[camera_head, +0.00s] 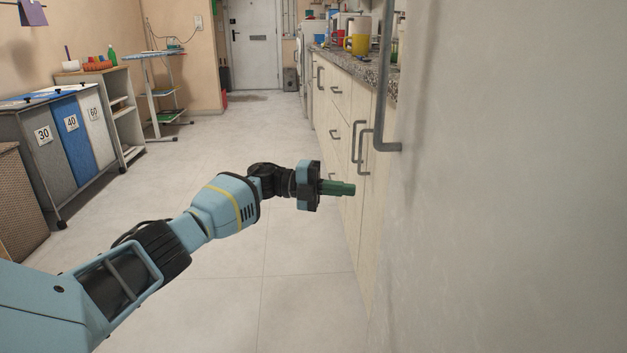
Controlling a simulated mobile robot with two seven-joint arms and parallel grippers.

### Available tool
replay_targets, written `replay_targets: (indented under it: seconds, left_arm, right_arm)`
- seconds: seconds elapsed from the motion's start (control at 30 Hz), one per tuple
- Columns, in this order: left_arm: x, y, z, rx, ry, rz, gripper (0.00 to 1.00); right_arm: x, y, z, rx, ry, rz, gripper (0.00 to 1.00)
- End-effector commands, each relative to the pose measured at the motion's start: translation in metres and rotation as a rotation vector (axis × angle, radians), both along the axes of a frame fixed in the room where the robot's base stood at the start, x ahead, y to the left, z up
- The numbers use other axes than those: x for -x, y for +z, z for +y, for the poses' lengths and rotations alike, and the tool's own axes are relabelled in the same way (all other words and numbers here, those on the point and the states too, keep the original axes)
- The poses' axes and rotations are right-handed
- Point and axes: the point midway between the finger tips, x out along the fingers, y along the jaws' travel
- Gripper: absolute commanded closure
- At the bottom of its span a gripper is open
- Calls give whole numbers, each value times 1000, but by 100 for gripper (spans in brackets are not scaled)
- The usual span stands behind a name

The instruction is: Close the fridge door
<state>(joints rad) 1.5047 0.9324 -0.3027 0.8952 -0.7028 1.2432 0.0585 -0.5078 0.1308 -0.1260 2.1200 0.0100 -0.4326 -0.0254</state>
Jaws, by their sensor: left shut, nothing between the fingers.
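A large pale panel with a long grey vertical handle (383,95) near its left edge fills the right side; it appears to be the fridge door (500,200). Its hinge side and any gap are out of view, so I cannot tell how far open it stands. My left gripper (345,188) is shut and empty, its green fingers pointing right, left of the panel and lower than the handle. I cannot tell whether the fingertips touch anything. My right gripper is not in view.
Cream cabinets (340,110) with grey handles run back beyond the panel under a speckled countertop (375,72). A laundry sorter (70,130) with numbered bins and a shelf unit (122,110) stand at the left. The tiled floor (240,135) between is clear back to a white door (253,45).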

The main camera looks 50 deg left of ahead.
Motion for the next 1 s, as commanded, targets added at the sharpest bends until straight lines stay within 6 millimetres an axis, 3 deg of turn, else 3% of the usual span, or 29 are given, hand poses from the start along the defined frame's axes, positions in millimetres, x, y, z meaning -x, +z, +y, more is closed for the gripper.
replay_targets:
  seconds: [0.2, 0.4, 1.0]
  left_arm:
    - [6, -2, 36, -1, 6, 1, 100]
    - [11, -2, 55, -2, 3, 2, 100]
    - [14, -1, 65, -1, 2, 2, 100]
  right_arm:
    - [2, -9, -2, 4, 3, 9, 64]
    - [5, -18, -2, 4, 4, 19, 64]
    - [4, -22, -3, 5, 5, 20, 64]
